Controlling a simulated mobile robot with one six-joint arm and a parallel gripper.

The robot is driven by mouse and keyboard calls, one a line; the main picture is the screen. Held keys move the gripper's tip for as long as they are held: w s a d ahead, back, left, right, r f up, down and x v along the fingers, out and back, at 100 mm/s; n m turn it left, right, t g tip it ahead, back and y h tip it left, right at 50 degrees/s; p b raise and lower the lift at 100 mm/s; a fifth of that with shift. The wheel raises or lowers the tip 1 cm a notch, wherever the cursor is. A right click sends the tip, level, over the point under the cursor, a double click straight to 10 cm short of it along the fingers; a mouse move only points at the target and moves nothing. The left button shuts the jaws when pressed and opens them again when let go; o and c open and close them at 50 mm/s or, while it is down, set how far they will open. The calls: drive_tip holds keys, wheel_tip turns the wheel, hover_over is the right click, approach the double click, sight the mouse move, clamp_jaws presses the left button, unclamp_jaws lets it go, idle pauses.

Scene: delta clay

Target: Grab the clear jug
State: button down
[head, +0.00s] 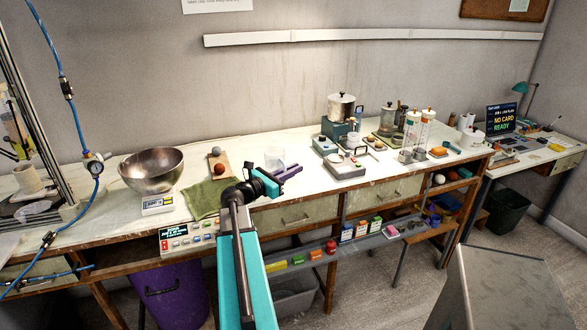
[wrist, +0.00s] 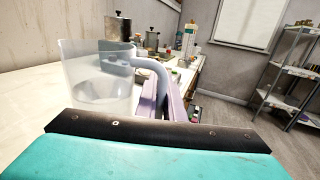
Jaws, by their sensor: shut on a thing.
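The clear jug (head: 274,157) is at the front of the white bench in the head view, just behind my gripper (head: 291,172). In the wrist view the see-through jug (wrist: 88,82) fills the left side, upright, with its curved handle (wrist: 155,72) towards the right. The purple fingers of my gripper (wrist: 170,100) are shut on the handle. Part of the handle between the fingers is hidden. I cannot tell whether the base of the jug touches the bench.
A metal bowl (head: 151,169) on a scale stands to the left. A green cloth (head: 203,199) and a board with two balls (head: 219,169) lie nearer the jug. Lab devices, a steel pot (head: 341,107) and tall clear cylinders (head: 424,132) stand to the right. Drawers are below the bench's front edge.

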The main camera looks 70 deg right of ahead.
drive_tip(key=s+a+b, duration=0.1)
drive_tip(key=s+a, duration=0.1)
drive_tip(key=a, duration=0.4)
drive_tip(key=shift+s+a+r, duration=0.15)
drive_tip(key=shift+s+r, duration=0.1)
drive_tip(key=shift+r, duration=0.1)
drive_tip(key=shift+a, duration=0.2)
idle(0.4)
drive_tip(key=shift+s, duration=0.2)
idle(0.6)
